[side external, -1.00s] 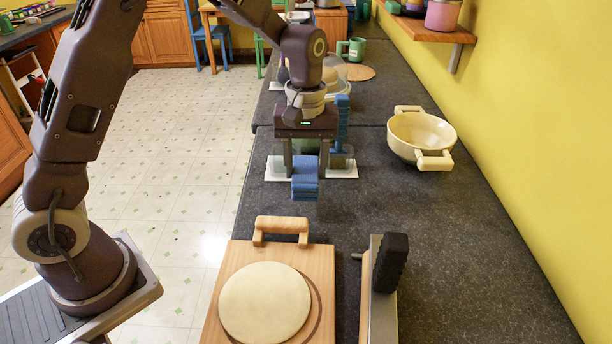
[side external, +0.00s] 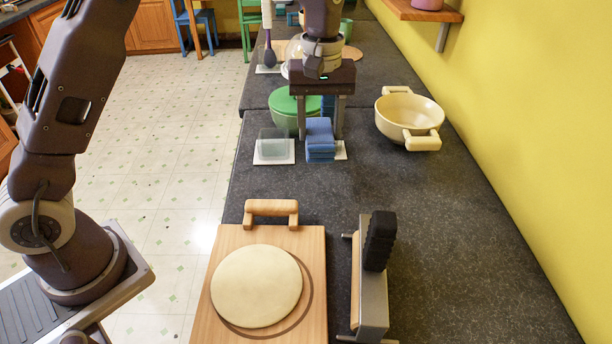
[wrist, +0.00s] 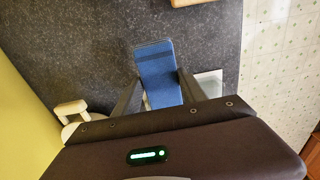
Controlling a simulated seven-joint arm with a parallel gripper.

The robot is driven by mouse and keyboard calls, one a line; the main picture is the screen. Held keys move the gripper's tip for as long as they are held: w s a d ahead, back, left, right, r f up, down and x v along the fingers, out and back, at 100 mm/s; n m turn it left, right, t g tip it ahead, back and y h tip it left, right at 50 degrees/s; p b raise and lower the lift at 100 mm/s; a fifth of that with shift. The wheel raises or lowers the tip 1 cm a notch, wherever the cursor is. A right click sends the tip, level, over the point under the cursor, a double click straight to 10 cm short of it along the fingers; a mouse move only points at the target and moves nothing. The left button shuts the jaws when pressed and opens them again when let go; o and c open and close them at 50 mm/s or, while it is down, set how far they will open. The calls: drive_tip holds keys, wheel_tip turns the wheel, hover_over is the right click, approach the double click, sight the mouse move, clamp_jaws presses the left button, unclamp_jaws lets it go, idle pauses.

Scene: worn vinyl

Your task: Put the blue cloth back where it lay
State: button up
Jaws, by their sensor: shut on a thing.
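The blue cloth (side external: 320,140) is a folded, layered bundle. My gripper (side external: 320,132) is shut on it, with one finger on each side, and points down. In the wrist view the cloth (wrist: 158,75) shows between the two fingers and extends beyond their tips.
A clear box (side external: 273,146) on another white tile (side external: 263,158) is close left. A green bowl (side external: 284,106) is behind the gripper, and a cream pot (side external: 408,108) to the right. A wooden board (side external: 230,262) and a grey block-like device (side external: 374,300) are nearer; counter between is clear.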

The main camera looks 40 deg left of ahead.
wheel_tip(320, 180, down, 9)
drive_tip(key=shift+w+f, duration=0.1)
drive_tip(key=shift+f, duration=0.1)
drive_tip(key=shift+f, duration=0.15)
drive_tip(key=o, duration=1.2)
wheel_tip(320, 180, up, 12)
drive_tip(key=shift+r, duration=0.25)
